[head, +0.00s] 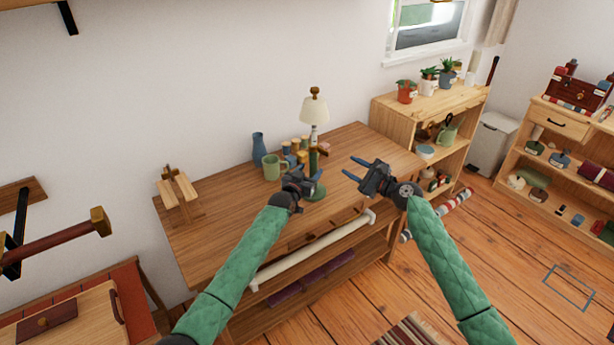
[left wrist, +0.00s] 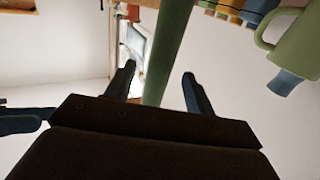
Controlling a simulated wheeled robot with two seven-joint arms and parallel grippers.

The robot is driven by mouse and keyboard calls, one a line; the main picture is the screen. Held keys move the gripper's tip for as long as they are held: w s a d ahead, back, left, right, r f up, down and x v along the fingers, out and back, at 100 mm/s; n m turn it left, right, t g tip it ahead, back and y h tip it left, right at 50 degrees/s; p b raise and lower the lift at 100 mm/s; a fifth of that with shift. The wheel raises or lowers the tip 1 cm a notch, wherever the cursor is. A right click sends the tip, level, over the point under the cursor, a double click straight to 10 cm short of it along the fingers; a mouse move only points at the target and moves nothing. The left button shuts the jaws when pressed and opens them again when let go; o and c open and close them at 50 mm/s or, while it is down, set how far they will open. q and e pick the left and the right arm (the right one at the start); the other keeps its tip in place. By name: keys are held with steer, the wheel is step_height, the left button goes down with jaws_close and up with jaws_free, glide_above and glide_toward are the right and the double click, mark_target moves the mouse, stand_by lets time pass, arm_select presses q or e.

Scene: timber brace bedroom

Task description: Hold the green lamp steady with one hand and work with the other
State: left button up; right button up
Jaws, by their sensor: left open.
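The green lamp (head: 314,157) stands upright on the wooden desk, with a cream shade, a green stem and a round green base. My left gripper (head: 306,176) is beside the lower stem, its fingers open. In the left wrist view the green stem (left wrist: 168,50) runs between the lines of the two open fingertips (left wrist: 158,82); I cannot tell whether it touches either finger. My right gripper (head: 356,168) is to the right of the lamp, open and empty, its blue fingers pointing left. Part of the lamp's base is hidden by my left gripper.
A green mug (head: 271,167), a blue vase (head: 259,148) and several small jars (head: 291,150) stand left of and behind the lamp. A wooden stand (head: 177,190) is at the desk's left end. The desk's right part (head: 375,142) is mostly clear.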

arm_select(q)
steer(key=shift+x, duration=2.75)
jaws_close()
arm_select(e)
steer(key=shift+c, duration=0.8)
steer(key=shift+a, duration=0.1)
